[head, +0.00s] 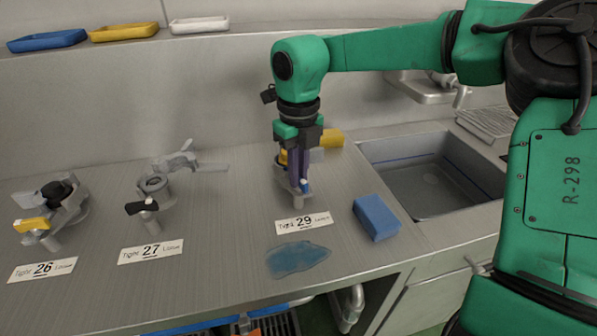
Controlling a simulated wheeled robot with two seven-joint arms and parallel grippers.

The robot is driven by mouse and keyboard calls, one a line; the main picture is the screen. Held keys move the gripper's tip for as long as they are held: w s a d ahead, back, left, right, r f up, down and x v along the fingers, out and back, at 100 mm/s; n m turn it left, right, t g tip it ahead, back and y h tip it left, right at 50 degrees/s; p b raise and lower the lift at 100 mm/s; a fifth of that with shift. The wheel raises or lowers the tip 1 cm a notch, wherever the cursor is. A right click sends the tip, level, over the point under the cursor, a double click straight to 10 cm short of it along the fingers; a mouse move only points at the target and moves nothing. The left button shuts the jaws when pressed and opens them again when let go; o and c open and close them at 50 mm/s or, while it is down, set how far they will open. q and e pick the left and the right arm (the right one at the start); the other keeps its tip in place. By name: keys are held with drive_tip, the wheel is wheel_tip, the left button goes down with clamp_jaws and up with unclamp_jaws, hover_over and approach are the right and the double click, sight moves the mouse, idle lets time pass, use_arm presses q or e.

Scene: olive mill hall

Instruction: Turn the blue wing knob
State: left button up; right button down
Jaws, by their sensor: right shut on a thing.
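The blue wing knob (305,187) sits on the grey fitting behind the "29" label. Only a small blue part of it shows, at the tips of my right gripper's fingers. My right gripper (300,180) points straight down from the green arm and is shut on the knob. Its dark fingers hide most of the knob and much of the fitting, so the angle of the wings cannot be told. A yellow part (332,138) shows behind the gripper. My left gripper is not in view.
Fittings 26 (65,208) and 27 (158,187), with yellow and black handles, stand to the left. A blue sponge (376,217) and a bluish puddle (297,259) lie in front. A sink (430,175) is at right. Trays (125,31) line the back ledge.

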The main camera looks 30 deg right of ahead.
drive_tip(key=n, duration=0.3)
drive_tip(key=shift+w+r+n, duration=0.1)
drive_tip(key=shift+r+n, duration=0.05)
drive_tip(key=shift+n, duration=0.15)
drive_tip(key=n, duration=0.3)
drive_tip(key=shift+n+p, duration=0.3)
drive_tip(key=shift+p, duration=0.05)
drive_tip(key=n, duration=0.6)
drive_tip(key=shift+p, duration=0.3)
drive_tip(key=c, duration=0.9)
unclamp_jaws()
